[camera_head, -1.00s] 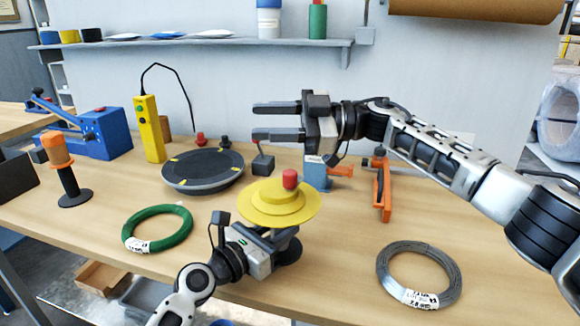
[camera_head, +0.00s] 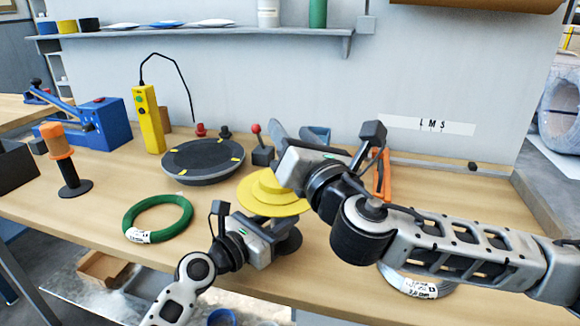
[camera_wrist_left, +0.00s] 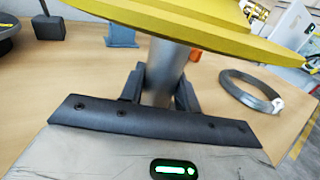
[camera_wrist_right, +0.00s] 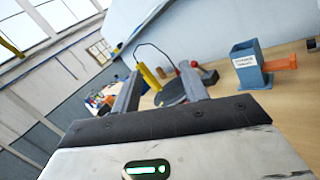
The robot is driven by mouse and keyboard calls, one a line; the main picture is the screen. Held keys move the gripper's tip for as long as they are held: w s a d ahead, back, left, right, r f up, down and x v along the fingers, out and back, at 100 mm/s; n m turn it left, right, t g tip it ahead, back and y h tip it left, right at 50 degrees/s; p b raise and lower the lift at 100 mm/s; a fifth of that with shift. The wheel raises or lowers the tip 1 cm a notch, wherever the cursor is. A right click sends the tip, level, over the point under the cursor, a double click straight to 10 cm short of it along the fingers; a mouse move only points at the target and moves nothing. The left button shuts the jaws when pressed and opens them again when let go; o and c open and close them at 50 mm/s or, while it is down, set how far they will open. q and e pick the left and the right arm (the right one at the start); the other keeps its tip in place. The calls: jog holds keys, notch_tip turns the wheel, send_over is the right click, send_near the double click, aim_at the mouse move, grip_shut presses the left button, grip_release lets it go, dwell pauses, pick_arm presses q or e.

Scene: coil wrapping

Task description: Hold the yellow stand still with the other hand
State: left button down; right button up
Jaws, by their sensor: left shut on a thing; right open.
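The yellow stand (camera_head: 258,198) has stepped round tiers and stands upright on the table; its right part is hidden behind my right arm. In the left wrist view its yellow disc (camera_wrist_left: 210,22) is overhead and its grey post (camera_wrist_left: 166,75) is between the fingers. My left gripper (camera_wrist_left: 160,88) is shut on that post below the disc. My right gripper (camera_wrist_right: 160,92) is open and empty. In the head view it is above and behind the stand, its fingers partly hidden by its own body.
A green coil (camera_head: 158,217) lies left of the stand. A grey coil (camera_wrist_left: 250,90) lies to the right, mostly behind my right arm in the head view. A black turntable (camera_head: 203,160) and a yellow control box (camera_head: 149,120) stand behind. A blue holder (camera_wrist_right: 249,66) is near the right gripper.

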jog(key=s+d+f+n+g+h, duration=0.1)
jog(key=s+d+f+n+h, duration=0.15)
jog(key=s+f, duration=0.5)
jog(key=shift+n, duration=0.45)
jog(key=x, duration=1)
jog(key=shift+w+a, duration=0.35)
jog(key=shift+a, duration=0.05)
jog(key=c, duration=0.9)
